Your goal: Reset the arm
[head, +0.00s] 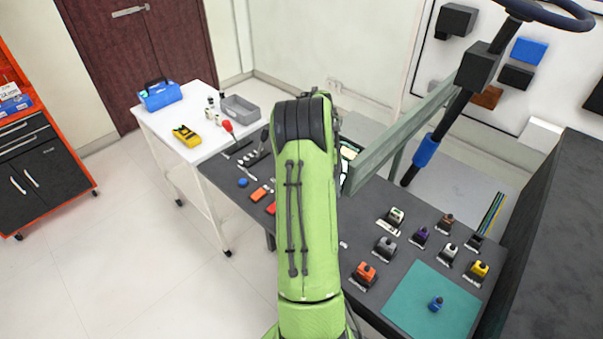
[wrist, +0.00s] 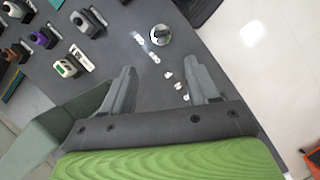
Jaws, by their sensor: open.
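My green arm (head: 308,190) rises in the middle of the head view and hides part of the dark table behind it. My gripper (wrist: 165,82) shows in the wrist view with its two grey fingers spread apart and nothing between them. It is above the dark tabletop (wrist: 130,20). Several small white pieces and a round metallic knob (wrist: 160,35) lie on the table beyond the fingertips. In the head view the gripper is hidden behind the arm.
Several small coloured connector blocks, such as an orange one (head: 364,274), stand at the table's right. A grey-green beam (head: 400,140) and a steering column (head: 440,120) rise close right of my arm. A white table (head: 180,150) stands left.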

